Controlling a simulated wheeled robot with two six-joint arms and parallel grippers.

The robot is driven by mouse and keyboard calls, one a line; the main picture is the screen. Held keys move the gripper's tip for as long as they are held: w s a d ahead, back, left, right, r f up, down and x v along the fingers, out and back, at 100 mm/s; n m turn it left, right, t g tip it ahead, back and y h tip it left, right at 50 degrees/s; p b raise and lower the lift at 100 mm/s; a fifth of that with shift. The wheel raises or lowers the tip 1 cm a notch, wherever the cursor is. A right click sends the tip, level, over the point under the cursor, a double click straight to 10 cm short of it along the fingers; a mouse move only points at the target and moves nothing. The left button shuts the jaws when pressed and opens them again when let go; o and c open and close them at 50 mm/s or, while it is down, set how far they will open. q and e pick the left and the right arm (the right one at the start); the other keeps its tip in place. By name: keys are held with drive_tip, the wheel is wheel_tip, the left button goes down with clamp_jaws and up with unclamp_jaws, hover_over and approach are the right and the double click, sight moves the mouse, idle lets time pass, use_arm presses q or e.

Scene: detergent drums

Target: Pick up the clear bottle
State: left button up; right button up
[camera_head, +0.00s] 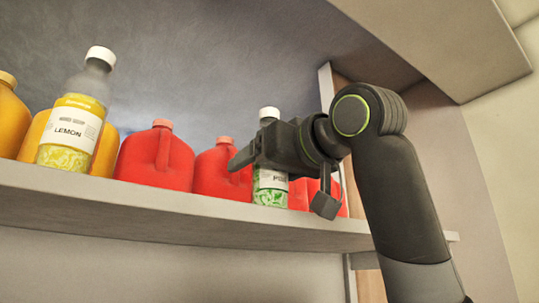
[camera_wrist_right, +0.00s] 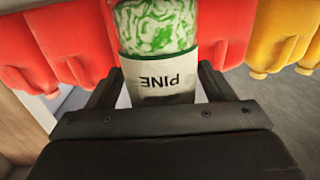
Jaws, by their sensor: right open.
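A clear bottle with green-and-white contents and a white PINE label (camera_head: 268,198) stands upright on the shelf, its white cap showing above my gripper. My right gripper (camera_head: 283,182) is open in front of it, one finger to each side, and hides its middle. In the right wrist view the PINE bottle (camera_wrist_right: 158,35) appears upside down between the two open fingers (camera_wrist_right: 160,88), with small gaps beside the label. Another clear bottle, with yellow contents and a LEMON label (camera_head: 70,130), stands at the left. My left gripper is not in view.
Red jugs (camera_head: 155,158) stand along the shelf (camera_head: 150,205), close on both sides of the PINE bottle. Orange-yellow jugs (camera_head: 10,117) stand at the far left. An upright panel (camera_head: 327,90) bounds the shelf on the right. Space above the jugs is free.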

sight(263, 123)
drive_tip(key=shift+w+a, duration=0.2)
drive_tip(key=shift+a, duration=0.1)
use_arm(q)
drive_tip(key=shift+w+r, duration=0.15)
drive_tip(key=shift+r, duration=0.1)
use_arm(e)
drive_tip(key=shift+s, duration=0.1)
drive_tip(key=c, duration=1.3)
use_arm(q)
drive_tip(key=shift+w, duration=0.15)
use_arm(e)
drive_tip(key=shift+r, duration=0.2)
drive_tip(key=shift+d+r, duration=0.1)
drive_tip(key=shift+r, duration=0.65)
wheel_tip(263, 123, up, 7)
drive_tip(key=shift+f, duration=0.2)
drive_tip(key=shift+r, duration=0.8)
